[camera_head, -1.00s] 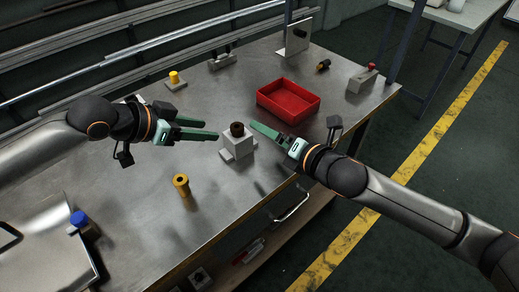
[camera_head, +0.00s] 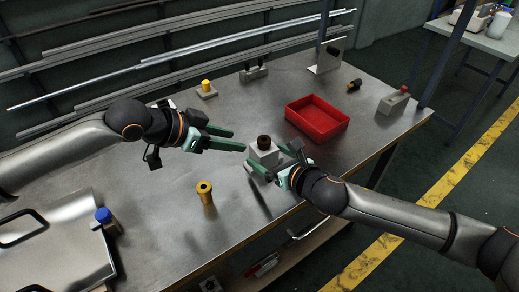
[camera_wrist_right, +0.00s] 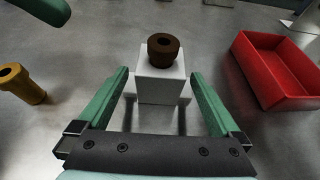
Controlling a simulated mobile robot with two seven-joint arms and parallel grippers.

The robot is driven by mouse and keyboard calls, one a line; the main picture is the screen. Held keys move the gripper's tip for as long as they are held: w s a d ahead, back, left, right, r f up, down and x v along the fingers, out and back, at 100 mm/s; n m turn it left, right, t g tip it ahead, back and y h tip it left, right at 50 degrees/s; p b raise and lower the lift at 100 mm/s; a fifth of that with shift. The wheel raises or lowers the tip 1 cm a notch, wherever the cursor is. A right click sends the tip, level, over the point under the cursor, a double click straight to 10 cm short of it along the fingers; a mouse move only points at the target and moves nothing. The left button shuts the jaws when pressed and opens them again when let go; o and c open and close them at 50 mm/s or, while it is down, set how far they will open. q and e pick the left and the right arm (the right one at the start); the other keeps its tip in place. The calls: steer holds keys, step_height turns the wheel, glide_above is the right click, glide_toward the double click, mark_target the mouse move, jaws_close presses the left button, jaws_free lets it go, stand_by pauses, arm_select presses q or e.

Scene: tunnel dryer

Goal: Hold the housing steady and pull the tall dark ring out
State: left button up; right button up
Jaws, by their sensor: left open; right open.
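The pale grey block-shaped housing (camera_head: 262,156) stands on the metal table, and the dark brown ring (camera_head: 264,141) sits upright in its top. In the right wrist view the housing (camera_wrist_right: 161,88) is straight ahead, with the ring (camera_wrist_right: 163,50) and its central hole on top. My right gripper (camera_head: 272,163) is open, its fingers on either side of the housing's near part; contact is not clear. My left gripper (camera_head: 238,140) is open and empty, to the left of the housing with its fingertips pointing towards it.
A red tray (camera_head: 317,121) stands behind and right of the housing. A yellow hollow cylinder (camera_head: 205,192) stands in front left. A yellow-knobbed block (camera_head: 206,91) and a grey block with a red-tipped part (camera_head: 394,101) are further back.

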mark_target(258, 149)
steer(key=shift+x, duration=3.05)
steer(key=shift+c, duration=0.2)
